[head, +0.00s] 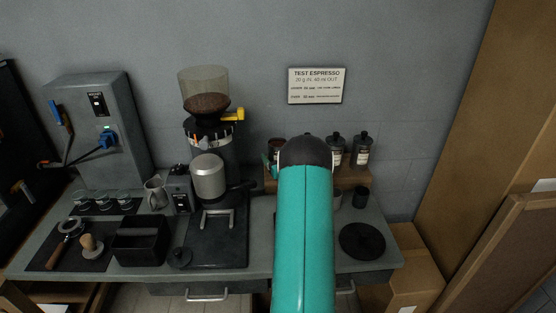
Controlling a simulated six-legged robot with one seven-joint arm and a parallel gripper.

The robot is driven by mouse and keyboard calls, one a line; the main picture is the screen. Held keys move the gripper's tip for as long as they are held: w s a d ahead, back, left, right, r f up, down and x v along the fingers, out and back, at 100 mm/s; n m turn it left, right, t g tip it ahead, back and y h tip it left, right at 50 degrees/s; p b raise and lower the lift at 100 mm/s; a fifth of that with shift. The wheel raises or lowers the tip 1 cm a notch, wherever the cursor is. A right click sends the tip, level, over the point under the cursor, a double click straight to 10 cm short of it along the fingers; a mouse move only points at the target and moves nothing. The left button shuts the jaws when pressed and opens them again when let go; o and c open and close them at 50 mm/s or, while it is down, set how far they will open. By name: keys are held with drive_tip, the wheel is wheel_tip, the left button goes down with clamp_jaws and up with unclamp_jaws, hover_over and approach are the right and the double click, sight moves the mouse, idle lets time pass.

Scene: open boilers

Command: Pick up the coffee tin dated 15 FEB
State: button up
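Dark coffee tins with pale labels stand on a wooden riser (356,176) at the back of the counter. One tin (337,150) is right of my teal arm, and another tin (362,150) is at the far right of the row. Their label print is too small to read, so I cannot tell which is dated 15 FEB. A dark shape (276,146) shows at the left edge of my arm, with a bit of teal beside it; I cannot tell what it is. My arm hides the middle of the riser.
An espresso grinder (208,130) with a bean hopper stands left of my arm. A black disc (362,241) lies at the right. A sign (316,86) hangs above.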

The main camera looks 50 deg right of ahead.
drive_tip(key=c, duration=0.9)
drive_tip(key=shift+r, duration=0.2)
